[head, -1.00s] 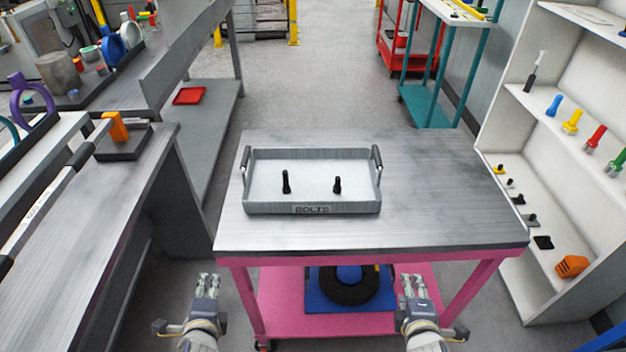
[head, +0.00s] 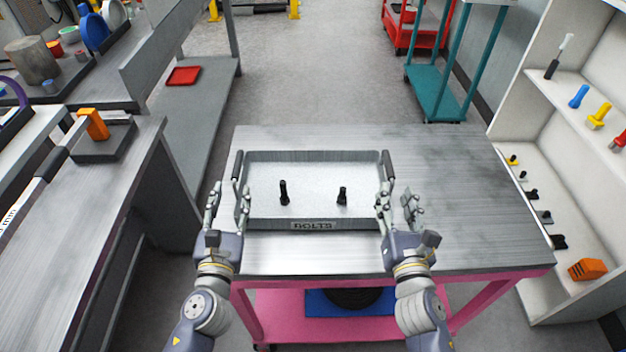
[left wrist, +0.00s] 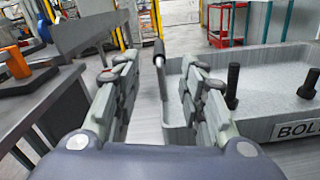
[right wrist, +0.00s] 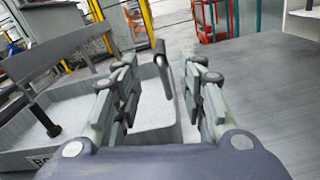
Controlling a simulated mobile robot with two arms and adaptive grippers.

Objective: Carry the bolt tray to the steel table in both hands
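The grey bolt tray (head: 313,225) sits on the steel-topped pink cart (head: 460,235), with two black bolts (head: 283,193) upright in it and a BOLTS label in front. A bar handle stands at each end. My left gripper (head: 226,205) is open at the tray's left end; in the left wrist view the left handle (left wrist: 159,55) stands between and beyond its fingers. My right gripper (head: 399,208) is open at the right end; in the right wrist view the right handle (right wrist: 162,60) shows between and beyond its fingers. Neither gripper is closed on a handle.
A grey bench (head: 110,200) with an orange-handled block (head: 94,124) stands at left. A white shelf unit (head: 548,120) with bolts stands at right. The cart top is bare right of the tray. Open floor (head: 310,70) lies beyond, with a teal rack (head: 438,92) at back right.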

